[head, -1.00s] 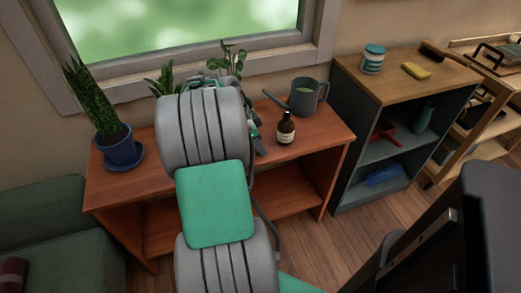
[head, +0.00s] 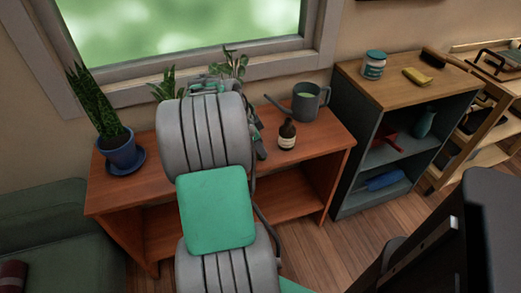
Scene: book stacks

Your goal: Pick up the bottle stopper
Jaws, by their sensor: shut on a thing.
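My gripper (head: 258,142) is partly in view above the reddish wooden shelf unit (head: 318,146), just left of a dark brown bottle (head: 287,136). My own arm covers most of it, and its fingertips are hidden. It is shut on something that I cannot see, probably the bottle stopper. No stopper shows clearly anywhere. The bottle stands upright with a pale label and a dark top, apart from the visible part of my gripper.
A grey watering can (head: 308,101) stands behind the bottle. A potted plant (head: 121,151) sits at the left end, with more plants behind my arm. A darker shelf (head: 351,92) with a jar (head: 373,65) stands right. A green sofa (head: 45,225) is front left.

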